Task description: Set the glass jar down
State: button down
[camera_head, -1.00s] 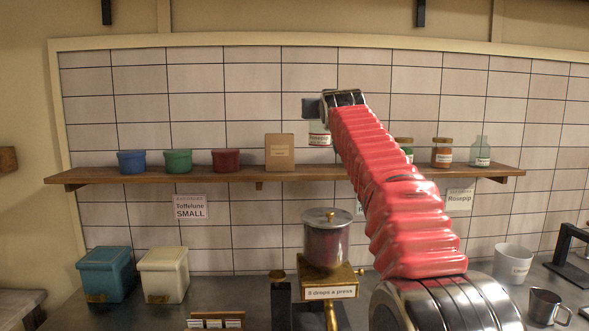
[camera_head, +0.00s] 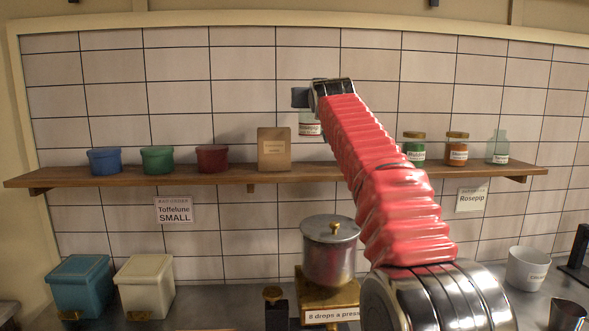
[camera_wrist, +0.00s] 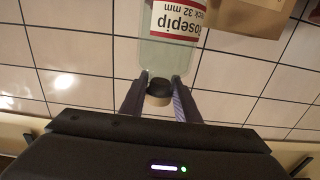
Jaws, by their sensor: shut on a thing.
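The glass jar (camera_wrist: 163,57) is pale green and see-through, with a white and red label reading "Rosepip", upside down in the wrist view. My gripper (camera_wrist: 160,88) is shut on its narrow top end, around a dark stopper-like piece. In the head view the jar (camera_head: 308,126) hangs under my gripper (camera_head: 301,98), just right of a brown box (camera_head: 274,151). It shows above the level of the wooden shelf (camera_head: 225,176); I cannot tell whether it is over the shelf or in front of it. My red arm hides part of the shelf.
Blue, green and dark red pots (camera_head: 157,160) stand on the shelf's left. Two lidded jars (camera_head: 457,150) and a clear bottle (camera_head: 498,148) stand on its right. A "Rosepip" tag (camera_head: 471,199) hangs below. A metal dispenser (camera_head: 329,255) stands on the counter. Shelf room shows right of the box.

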aim_at(315, 135)
jog(key=shift+d, duration=0.3)
jog(key=shift+f, duration=3)
jog(key=shift+d, duration=0.1)
jog(key=shift+f, duration=1.95)
jog(key=c, duration=1.4)
grip_release()
jog(key=shift+o, duration=0.2)
